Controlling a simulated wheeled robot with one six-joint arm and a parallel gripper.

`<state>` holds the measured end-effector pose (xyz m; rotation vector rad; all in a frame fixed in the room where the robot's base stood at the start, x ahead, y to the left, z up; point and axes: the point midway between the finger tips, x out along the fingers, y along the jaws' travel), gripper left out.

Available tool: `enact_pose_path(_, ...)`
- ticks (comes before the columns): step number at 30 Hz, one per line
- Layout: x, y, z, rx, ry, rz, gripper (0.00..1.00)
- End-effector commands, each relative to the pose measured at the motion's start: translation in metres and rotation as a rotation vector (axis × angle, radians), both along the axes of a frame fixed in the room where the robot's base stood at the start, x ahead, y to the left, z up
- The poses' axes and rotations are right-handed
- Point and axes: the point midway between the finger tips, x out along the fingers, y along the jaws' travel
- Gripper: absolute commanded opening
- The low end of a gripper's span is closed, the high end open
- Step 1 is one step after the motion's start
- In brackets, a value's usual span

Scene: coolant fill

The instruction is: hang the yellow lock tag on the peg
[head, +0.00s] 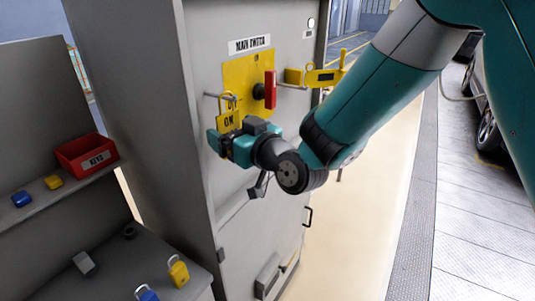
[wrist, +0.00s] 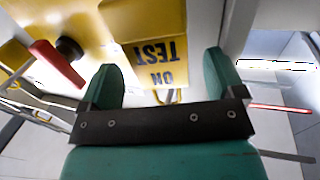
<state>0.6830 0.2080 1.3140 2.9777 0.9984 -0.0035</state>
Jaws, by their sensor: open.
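The yellow lock tag (head: 228,121) is at the left of the switch cabinet's front, lettering on its face and a loop at its top. The loop overlaps a thin grey peg (head: 210,95) in the head view; I cannot tell for sure that it is around it. My gripper (head: 234,134) is just below and in front of the tag, fingers apart. In the wrist view the tag (wrist: 155,58) appears upside down between the open fingers (wrist: 162,65), with no clear contact. Its loop (wrist: 168,98) shows beyond the gripper's crossbar.
A red switch handle (head: 270,90) stands out from a yellow plate (head: 240,72), close right of the tag. Another yellow piece (head: 322,78) is on the right. A shelf at left holds a red KEYS bin (head: 86,152) and small locks.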

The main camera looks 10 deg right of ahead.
Motion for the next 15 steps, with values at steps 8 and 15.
enact_pose_path(8, -0.051, -0.039, -0.008, 0.002, -0.002, -0.002, 0.88)
enact_pose_path(15, -0.089, -0.066, -0.007, 0.002, -0.007, 0.002, 0.88)
